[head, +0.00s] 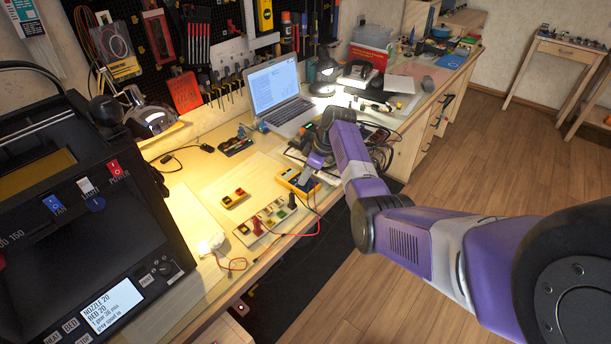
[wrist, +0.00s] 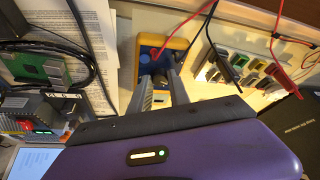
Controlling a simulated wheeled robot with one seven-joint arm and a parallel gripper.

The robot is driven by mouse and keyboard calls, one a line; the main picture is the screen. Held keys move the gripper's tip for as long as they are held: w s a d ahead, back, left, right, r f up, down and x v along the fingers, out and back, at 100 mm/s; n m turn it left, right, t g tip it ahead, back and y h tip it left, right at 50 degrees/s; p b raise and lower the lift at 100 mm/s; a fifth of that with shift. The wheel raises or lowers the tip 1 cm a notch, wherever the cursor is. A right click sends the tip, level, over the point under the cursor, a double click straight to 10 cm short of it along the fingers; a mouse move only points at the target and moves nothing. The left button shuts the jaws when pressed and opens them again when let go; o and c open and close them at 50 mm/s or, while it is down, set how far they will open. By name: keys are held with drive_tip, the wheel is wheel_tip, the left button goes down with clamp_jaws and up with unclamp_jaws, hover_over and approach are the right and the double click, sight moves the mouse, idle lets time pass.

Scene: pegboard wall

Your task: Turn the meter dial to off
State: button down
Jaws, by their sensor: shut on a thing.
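The meter is a yellow-orange box (head: 290,175) lying on the workbench near its front edge. In the wrist view the meter (wrist: 181,46) shows its orange rim and blue parts, with a red lead plugged in. My gripper (head: 306,178) reaches down onto the meter. In the wrist view my gripper's two grey fingers (wrist: 159,80) stand on either side of the small dark dial (wrist: 160,79) and are shut on it. The fingers hide most of the dial, so its pointer setting cannot be read. The meter's display is not readable in either view.
A light strip with several coloured terminals (head: 265,221) lies just left of the meter, with red and black leads. Cables lie behind the meter.

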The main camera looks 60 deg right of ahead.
drive_tip(key=c, duration=1.5)
unclamp_jaws()
drive_tip(key=shift+r, duration=0.1)
drive_tip(key=v, duration=0.7)
drive_tip(key=shift+s+r, duration=0.2)
drive_tip(key=shift+r, duration=0.05)
